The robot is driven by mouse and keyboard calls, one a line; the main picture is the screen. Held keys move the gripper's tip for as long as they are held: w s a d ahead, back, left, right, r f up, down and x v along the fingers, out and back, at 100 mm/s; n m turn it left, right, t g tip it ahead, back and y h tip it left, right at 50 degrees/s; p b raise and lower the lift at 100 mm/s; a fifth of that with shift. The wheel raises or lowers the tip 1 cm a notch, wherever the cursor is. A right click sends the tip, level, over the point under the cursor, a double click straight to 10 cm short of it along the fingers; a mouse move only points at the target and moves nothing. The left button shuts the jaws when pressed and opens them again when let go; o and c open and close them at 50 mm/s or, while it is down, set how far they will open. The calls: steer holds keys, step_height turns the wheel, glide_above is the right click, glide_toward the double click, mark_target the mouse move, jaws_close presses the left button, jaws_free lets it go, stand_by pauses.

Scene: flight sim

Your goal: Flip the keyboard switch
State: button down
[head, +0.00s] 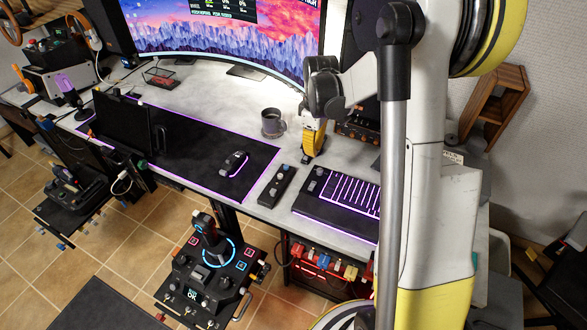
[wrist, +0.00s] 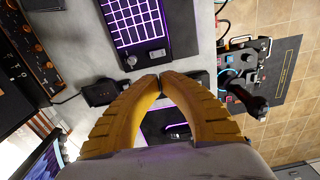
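The keyboard (head: 335,205) is a black panel with purple-lit keys at the right front of the desk. It also shows at the top of the wrist view (wrist: 171,28). On its near edge in the wrist view are a small light rectangular switch (wrist: 156,53) and a round knob (wrist: 131,61); which way the switch is set is too small to tell. My gripper (head: 308,160) has yellow fingers pointing down over the desk, behind the keyboard's left end. In the wrist view its fingertips (wrist: 161,76) meet, with nothing seen between them, apart from the keyboard.
A small black knob box (head: 276,187) lies left of the keyboard. A dark mug (head: 272,123) stands left of my gripper. A mouse (head: 234,163) rests on the purple-edged mat (head: 190,165). A joystick console (head: 210,260) stands before the desk. The curved monitor (head: 220,35) is behind.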

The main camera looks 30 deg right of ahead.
mark_target(310, 185)
steer(key=shift+w+d+f+n, duration=0.1)
steer(key=shift+w+f+n, duration=0.25)
steer(key=shift+f, duration=0.45)
steer(key=shift+f, duration=0.1)
step_height(310, 185, down, 14)
steer(key=b, duration=0.5)
steer(key=shift+s, duration=0.1)
